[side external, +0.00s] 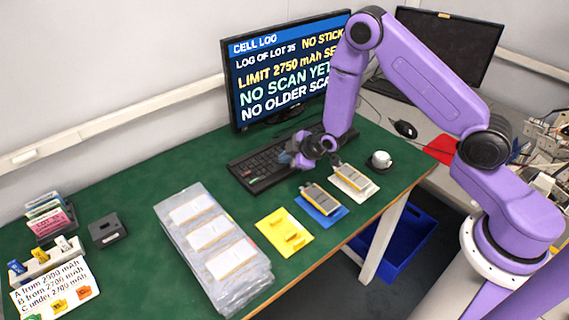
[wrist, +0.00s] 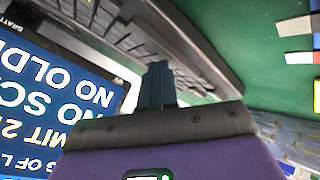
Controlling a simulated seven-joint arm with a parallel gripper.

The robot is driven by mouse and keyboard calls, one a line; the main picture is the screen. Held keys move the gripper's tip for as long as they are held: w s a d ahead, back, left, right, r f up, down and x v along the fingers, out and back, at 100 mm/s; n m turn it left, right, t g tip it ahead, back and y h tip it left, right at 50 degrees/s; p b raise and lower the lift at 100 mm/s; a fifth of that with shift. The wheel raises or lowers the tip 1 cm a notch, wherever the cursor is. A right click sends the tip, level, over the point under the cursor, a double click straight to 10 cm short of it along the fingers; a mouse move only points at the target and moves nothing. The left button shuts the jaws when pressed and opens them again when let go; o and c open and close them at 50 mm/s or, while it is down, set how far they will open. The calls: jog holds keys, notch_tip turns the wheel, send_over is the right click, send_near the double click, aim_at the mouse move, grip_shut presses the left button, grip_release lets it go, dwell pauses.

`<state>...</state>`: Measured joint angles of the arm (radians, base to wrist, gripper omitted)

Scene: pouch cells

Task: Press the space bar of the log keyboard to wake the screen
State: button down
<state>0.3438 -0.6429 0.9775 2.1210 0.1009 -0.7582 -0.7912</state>
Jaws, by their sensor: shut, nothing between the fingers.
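The black log keyboard (side external: 262,170) lies on the green table in front of the monitor. In the wrist view the keyboard (wrist: 105,28) runs diagonally across the top. My gripper (side external: 286,158) is over the right half of the keyboard in the side view. In the wrist view my gripper (wrist: 157,66) has its dark fingers closed together, empty, with the tips overlapping the keyboard. I cannot tell whether they touch a key, and the space bar is not clearly distinguishable. The log screen (side external: 280,70) is lit and shows text; it also shows in the wrist view (wrist: 45,105).
A clear tray (side external: 250,283) of cells, a yellow plate (side external: 284,232), and cells on blue (side external: 321,203) and white (side external: 355,182) pads lie in front of the keyboard.

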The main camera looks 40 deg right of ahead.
jog(key=shift+r, duration=0.7)
jog(key=shift+r, duration=0.1)
jog(key=shift+r, duration=2.4)
jog(key=shift+s, duration=0.1)
jog(key=s+a+r+g+y, duration=0.1)
jog(key=s+a+r+g, duration=0.3)
jog(key=s, duration=0.5)
jog(key=s+a+r+g, duration=0.1)
jog(key=s+a+r, duration=0.3)
jog(key=s, duration=0.6)
jog(key=s+d+r+g+h, duration=0.1)
jog(key=s+d+r, duration=0.1)
jog(key=s, duration=0.4)
jog(key=s+d+r+g, duration=0.1)
jog(key=s+d+r, duration=0.1)
jog(key=s+d, duration=0.2)
jog(key=s+d+r+n+g+h, duration=0.1)
jog(key=s+d+r, duration=0.2)
jog(key=s, duration=0.6)
jog(key=shift+d+g+h, duration=0.3)
jog(key=shift+d+g, duration=0.05)
jog(key=shift+g, duration=0.05)
